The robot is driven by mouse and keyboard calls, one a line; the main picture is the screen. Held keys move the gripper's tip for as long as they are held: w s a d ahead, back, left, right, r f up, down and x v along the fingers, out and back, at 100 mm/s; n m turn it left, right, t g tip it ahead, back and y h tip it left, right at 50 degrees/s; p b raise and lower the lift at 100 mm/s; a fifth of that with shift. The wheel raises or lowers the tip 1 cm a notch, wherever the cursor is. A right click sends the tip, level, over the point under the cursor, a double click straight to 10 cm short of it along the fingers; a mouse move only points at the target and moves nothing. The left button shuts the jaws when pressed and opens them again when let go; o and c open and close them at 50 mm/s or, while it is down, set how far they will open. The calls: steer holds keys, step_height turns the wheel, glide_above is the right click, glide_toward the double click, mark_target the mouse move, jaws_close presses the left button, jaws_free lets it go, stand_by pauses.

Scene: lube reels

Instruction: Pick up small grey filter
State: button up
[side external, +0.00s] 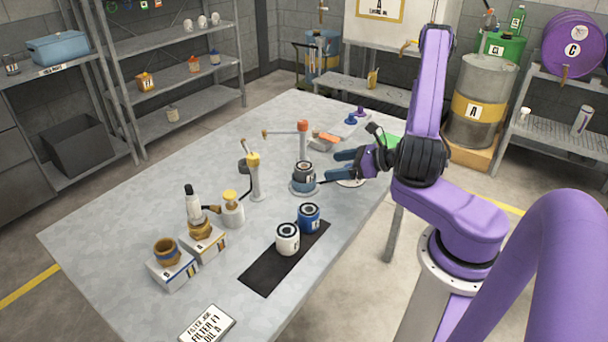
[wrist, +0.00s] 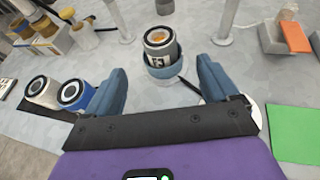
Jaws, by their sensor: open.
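A small grey filter (side external: 304,171) with a dark top ring and a label stands upright in a blue-grey round holder (side external: 303,188) on the table. In the wrist view the filter (wrist: 160,47) shows an orange-brown centre and sits in the holder (wrist: 165,70), ahead of the fingers and between their lines. My gripper (side external: 333,168) is open and empty, just right of the filter in the side view. Its two blue fingers (wrist: 162,85) are spread wide in the wrist view.
A white filter (side external: 287,240) and a blue filter (side external: 309,218) stand on a black mat (side external: 264,271). A yellow-topped post (side external: 254,175) and an orange-topped post (side external: 303,140) stand near the grey filter. A green mat (wrist: 302,132) lies right in the wrist view.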

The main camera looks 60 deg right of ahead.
mark_target(310, 166)
steer(key=x, duration=0.5)
steer(key=shift+w+a+f, duration=0.1)
steer(key=shift+w, duration=0.1)
steer(key=shift+r+x, duration=0.15)
steer(key=shift+x, duration=1.2)
steer(key=shift+r+x, duration=0.15)
steer(key=shift+x, duration=1.15)
steer(key=shift+w, duration=0.1)
steer(key=c, duration=1.2)
steer(key=shift+r, duration=0.15)
